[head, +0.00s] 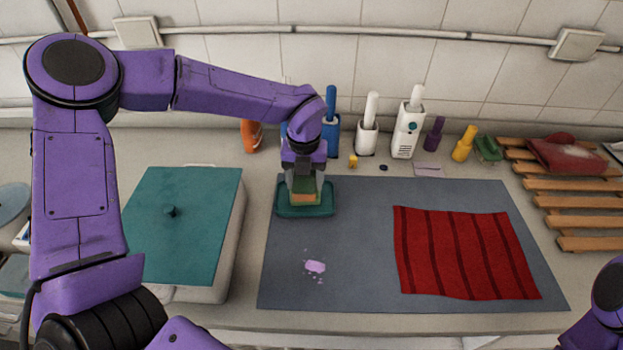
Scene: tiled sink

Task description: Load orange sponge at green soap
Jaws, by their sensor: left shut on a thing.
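My left gripper (305,182) points down at the back left of the grey mat and is shut on the orange sponge (304,197), which shows a green layer above an orange one. The sponge is over a dark green tray (291,212), within its outline; whether it touches the tray I cannot tell. The green soap is not clearly identifiable; the dark green tray is the green thing under the sponge. Only part of my right arm shows at the lower right edge; its gripper is out of view.
The grey mat (360,262) bears a lilac spill (315,267) and a red striped cloth (464,252). A teal-lidded box (186,219) stands left. Bottles, including a white dispenser (408,127), line the back wall. A wooden rack (578,213) lies right. The mat's front middle is free.

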